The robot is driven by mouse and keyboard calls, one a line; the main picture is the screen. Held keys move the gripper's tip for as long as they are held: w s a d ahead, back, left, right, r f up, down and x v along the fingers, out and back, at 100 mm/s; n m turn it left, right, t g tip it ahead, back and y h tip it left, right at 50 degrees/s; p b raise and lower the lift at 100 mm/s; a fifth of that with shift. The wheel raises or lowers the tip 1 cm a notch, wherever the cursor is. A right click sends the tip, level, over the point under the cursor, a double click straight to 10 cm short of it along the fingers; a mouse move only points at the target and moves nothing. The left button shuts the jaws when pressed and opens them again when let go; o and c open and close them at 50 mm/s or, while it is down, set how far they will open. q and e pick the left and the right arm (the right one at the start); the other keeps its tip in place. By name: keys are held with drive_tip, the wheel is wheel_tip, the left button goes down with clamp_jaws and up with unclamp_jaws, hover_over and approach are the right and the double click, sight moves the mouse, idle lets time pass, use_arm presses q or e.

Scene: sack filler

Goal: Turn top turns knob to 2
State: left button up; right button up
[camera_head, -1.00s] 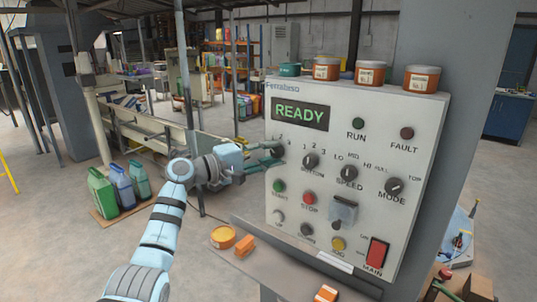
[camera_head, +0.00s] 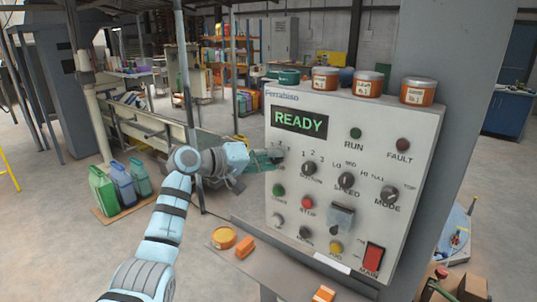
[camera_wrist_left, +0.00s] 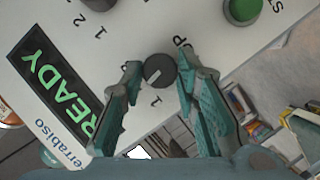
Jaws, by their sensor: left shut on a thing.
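The top turns knob (camera_wrist_left: 160,70) is a small dark round knob with a pale pointer line, at the panel's left edge. My left gripper (camera_wrist_left: 158,80) is shut on it, with one green finger on each side in the left wrist view. In the head view the left gripper (camera_head: 274,157) covers most of the knob. The grey control panel (camera_head: 345,130) has a display (camera_head: 299,122) reading READY. My right gripper is not in view.
The bottom turns knob (camera_head: 309,168) is close to the right of my gripper. The speed knob (camera_head: 346,181) and mode knob (camera_head: 389,195) are farther right. A green start button (camera_head: 278,190) sits below. Several jars (camera_head: 369,84) stand on the panel top.

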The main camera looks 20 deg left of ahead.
use_arm(q)
drive_tip(key=shift+m+p, duration=0.3)
drive_tip(key=shift+m, duration=0.2)
drive_tip(key=shift+y, duration=0.3)
drive_tip(key=shift+f, duration=0.1)
drive_tip(key=o, duration=1.1)
drive_tip(key=shift+o, duration=0.2)
drive_tip(key=shift+s+a, duration=0.1)
drive_tip(key=shift+s, duration=0.05)
drive_tip(key=v, duration=1.2)
